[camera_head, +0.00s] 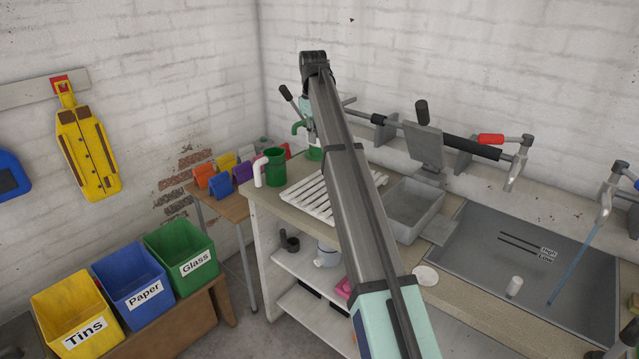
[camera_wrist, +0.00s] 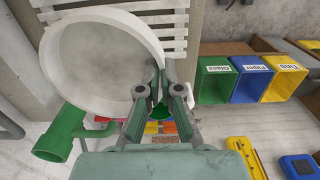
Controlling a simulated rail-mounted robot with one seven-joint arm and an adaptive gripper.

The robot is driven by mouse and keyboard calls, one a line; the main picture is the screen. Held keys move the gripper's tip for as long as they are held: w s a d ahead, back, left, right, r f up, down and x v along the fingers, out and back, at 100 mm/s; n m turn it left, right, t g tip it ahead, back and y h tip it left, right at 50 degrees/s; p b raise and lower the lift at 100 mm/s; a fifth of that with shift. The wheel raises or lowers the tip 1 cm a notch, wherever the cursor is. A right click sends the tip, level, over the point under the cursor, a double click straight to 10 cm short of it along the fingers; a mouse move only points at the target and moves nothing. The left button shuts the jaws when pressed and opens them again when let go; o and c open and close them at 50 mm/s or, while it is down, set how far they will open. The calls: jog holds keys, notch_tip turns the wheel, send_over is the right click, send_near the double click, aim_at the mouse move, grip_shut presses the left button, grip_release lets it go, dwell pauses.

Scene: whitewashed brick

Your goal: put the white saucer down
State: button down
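A white saucer (camera_wrist: 100,62) fills the upper left of the wrist view, a round shallow dish with a raised rim. My gripper (camera_wrist: 160,78) has its fingers closed on the saucer's right edge, and the rest of the dish extends to the left. The saucer appears held above the counter, with a slatted white rack (camera_wrist: 160,20) beyond it. The rack also lies on the counter in the head view (camera_head: 312,198). My arm hides the gripper and the held saucer in the head view.
A green jug (camera_head: 274,168) stands left of the rack, and a grey tray (camera_head: 412,205) lies to its right. A small white disc (camera_head: 426,275) lies near the front edge. Bins (camera_head: 180,256) stand lower left.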

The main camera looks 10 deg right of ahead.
jog(key=shift+s+d+f+p, duration=0.15)
jog(key=shift+s+d+f, duration=0.1)
jog(key=shift+f, duration=0.25)
jog(key=shift+s+d+f+p, duration=0.15)
jog(key=shift+s+f, duration=0.1)
jog(key=shift+f, duration=0.2)
jog(key=p, duration=0.3)
send_over(317, 198)
notch_tip(317, 198, down, 13)
jog(key=shift+s+a+r, duration=0.1)
jog(key=shift+s+r, duration=0.05)
jog(key=shift+r, duration=0.05)
jog(key=shift+f+p, duration=0.35)
jog(key=shift+f, duration=2.2)
jog(key=shift+f, duration=0.15)
jog(key=c, duration=1.3)
grip_release()
notch_tip(317, 198, up, 12)
jog(key=b, duration=0.2)
jog(key=shift+r+b, duration=0.2)
jog(key=shift+b, duration=0.1)
